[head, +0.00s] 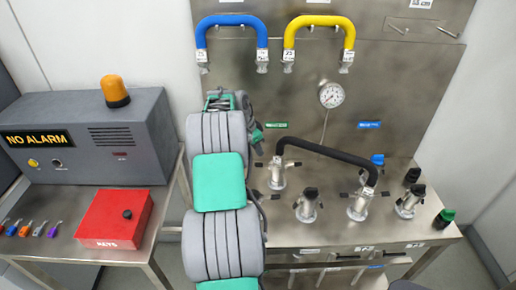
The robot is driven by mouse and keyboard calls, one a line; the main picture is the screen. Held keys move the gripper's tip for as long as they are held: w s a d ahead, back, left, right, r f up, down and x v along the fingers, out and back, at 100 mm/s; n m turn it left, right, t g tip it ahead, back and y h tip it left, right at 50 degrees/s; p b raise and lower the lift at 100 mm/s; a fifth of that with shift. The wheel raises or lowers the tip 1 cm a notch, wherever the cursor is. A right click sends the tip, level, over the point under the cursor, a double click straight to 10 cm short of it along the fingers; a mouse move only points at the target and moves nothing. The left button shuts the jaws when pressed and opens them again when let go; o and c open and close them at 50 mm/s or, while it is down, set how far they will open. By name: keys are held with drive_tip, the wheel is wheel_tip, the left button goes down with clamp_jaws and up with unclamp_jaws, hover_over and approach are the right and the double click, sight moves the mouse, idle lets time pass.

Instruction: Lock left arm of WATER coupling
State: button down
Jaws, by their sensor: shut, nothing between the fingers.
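A black hose (325,152) arches between two metal couplings on the bench top. The left coupling (277,179) stands upright beside my arm, with small dark arms at its sides. The right coupling (359,208) stands nearer the front, also with dark side arms. A green label (276,125) and a blue label (369,124) are on the panel behind; their words are too small to read, so I cannot tell which coupling is WATER. My gripper (257,138) is shut and empty, up and left of the left coupling, apart from it. My wrist partly hides it.
Capped fittings (307,205) and (408,201) stand close to the couplings. Loose caps sit at the right edge, one green-topped (444,218). A gauge (332,95), a blue hose (231,22) and a yellow hose (319,22) are on the panel. A red key box (114,220) stands left.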

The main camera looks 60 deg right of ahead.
sight(257, 165)
drive_tip(key=shift+f+b, duration=1.35)
drive_tip(key=shift+f, duration=2.8)
drive_tip(key=shift+s+f+b, duration=0.15)
drive_tip(key=shift+f+b, duration=0.8)
drive_tip(key=shift+b, duration=0.25)
drive_tip(key=shift+d+r, duration=0.1)
drive_tip(key=shift+r, duration=0.05)
drive_tip(key=shift+w+a+r, duration=0.3)
drive_tip(key=shift+w+r, duration=0.2)
drive_tip(key=shift+r, duration=0.05)
drive_tip(key=shift+r+p, duration=1.5)
drive_tip(key=shift+r, duration=1.45)
